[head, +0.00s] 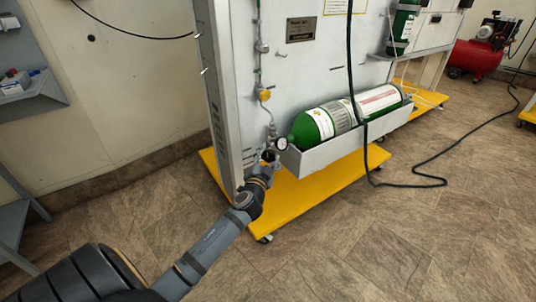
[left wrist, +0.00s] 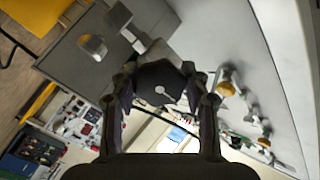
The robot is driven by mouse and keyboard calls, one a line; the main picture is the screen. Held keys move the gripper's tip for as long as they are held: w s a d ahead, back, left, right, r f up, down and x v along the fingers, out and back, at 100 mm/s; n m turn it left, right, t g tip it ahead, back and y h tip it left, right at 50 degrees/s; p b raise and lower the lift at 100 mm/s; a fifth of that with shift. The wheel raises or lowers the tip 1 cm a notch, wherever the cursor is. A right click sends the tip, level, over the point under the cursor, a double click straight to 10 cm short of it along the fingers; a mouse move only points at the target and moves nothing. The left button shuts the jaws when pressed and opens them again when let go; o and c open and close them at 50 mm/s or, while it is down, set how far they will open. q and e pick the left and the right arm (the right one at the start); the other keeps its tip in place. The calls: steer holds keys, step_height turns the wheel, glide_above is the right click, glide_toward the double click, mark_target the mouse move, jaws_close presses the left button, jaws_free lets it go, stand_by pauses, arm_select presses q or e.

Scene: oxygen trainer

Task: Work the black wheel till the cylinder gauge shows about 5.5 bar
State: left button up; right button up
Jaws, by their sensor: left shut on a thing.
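The green cylinder (head: 313,126) lies in a grey tray on the panel in the head view. The small round cylinder gauge (head: 281,143) with a white face is at its left end; its reading is too small to tell. My left gripper (head: 268,158) is at the valve just left of and below the gauge. In the left wrist view the black wheel (left wrist: 160,84) sits between the two fingers of my left gripper (left wrist: 162,92), which are shut on it. In the head view the wheel is hidden by the gripper. My right gripper is not in view.
A grey panel (head: 235,60) on a yellow wheeled base (head: 290,200) carries pipes and a yellow knob (head: 265,95). A black hose (head: 350,60) hangs before the tray and runs across the floor. A red compressor (head: 474,58) stands far right. Floor in front is clear.

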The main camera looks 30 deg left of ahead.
arm_select(q)
steer(key=shift+m, duration=0.4)
steer(key=o, duration=1.2)
steer(key=shift+c, duration=0.2)
steer(key=v, duration=1.2)
